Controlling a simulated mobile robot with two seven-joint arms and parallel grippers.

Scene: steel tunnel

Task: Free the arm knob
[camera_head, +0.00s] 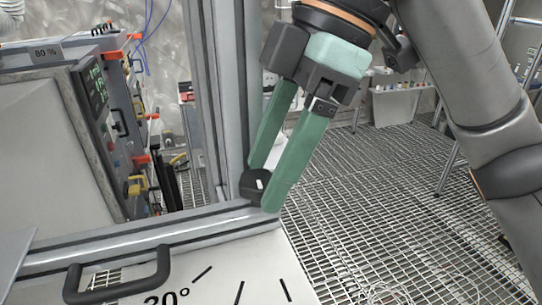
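The black arm knob (254,187) with a small white mark sits at the foot of the grey upright post, where it meets the frame's lower rail. My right gripper (264,189) reaches down to it from above, its two green fingers spread apart. The fingertips are at the knob, one on its far side and one overlapping its right side. I cannot tell whether they press on it. My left gripper is not in view.
A white panel (225,265) with angle marks and a "30°" label lies below the rail (130,238), with a black handle (120,281) at its left. A grey cabinet (50,140) stands left behind the frame. Open metal grating (380,190) covers the floor at right.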

